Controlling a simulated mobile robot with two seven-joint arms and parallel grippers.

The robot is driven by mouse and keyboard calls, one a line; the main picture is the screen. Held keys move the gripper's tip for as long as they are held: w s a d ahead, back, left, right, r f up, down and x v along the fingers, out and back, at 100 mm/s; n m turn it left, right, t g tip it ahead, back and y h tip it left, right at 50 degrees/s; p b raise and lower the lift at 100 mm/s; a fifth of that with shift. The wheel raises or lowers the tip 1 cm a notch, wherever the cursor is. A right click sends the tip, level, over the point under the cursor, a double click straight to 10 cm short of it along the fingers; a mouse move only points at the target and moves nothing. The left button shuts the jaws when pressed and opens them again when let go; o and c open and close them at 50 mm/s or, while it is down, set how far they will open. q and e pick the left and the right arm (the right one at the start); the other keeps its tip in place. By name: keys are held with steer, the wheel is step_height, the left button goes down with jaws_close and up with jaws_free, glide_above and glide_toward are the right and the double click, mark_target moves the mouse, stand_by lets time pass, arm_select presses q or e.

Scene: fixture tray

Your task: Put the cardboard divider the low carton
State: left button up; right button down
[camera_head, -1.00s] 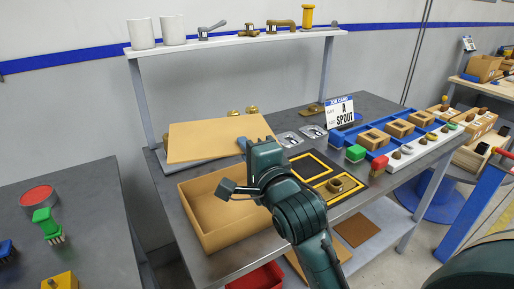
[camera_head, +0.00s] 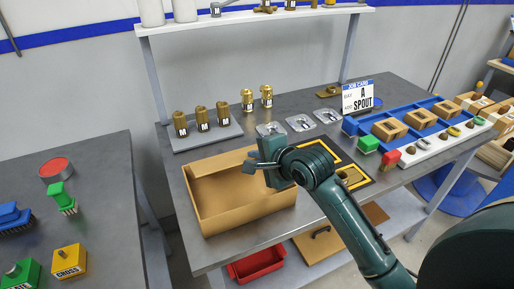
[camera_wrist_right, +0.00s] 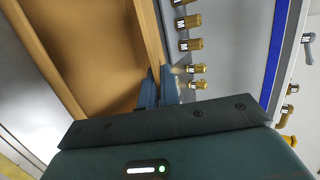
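The low carton (camera_head: 204,213) is a tan open box at the front of the dark workbench. The cardboard divider (camera_wrist_right: 146,28) is a thin tan panel, seen edge-on in the wrist view along one long carton wall. In the head view it appears upright along the carton's far side, hard to tell from the wall. My right gripper (camera_wrist_right: 160,88) has its blue-grey fingers on either side of the panel's edge; it shows in the head view (camera_head: 262,168) at the carton's far right. Whether the divider's lower edge touches the carton floor is hidden. My left gripper is not in view.
Several brass fittings (camera_head: 202,118) stand on a grey plate behind the carton. A red bin (camera_head: 256,264) is below. Another table (camera_head: 95,180) stands at left.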

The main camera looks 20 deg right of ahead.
step_height(320, 180, down, 6)
steer(key=shift+r+b, duration=0.1)
steer(key=shift+b, duration=0.4)
steer(key=shift+f, duration=0.5)
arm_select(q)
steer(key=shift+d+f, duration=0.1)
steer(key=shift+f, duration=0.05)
arm_select(e)
steer(key=c, duration=1.6)
jaws_free()
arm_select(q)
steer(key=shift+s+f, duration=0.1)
arm_select(e)
steer(key=shift+o, duration=0.2)
steer(key=shift+r, duration=0.1)
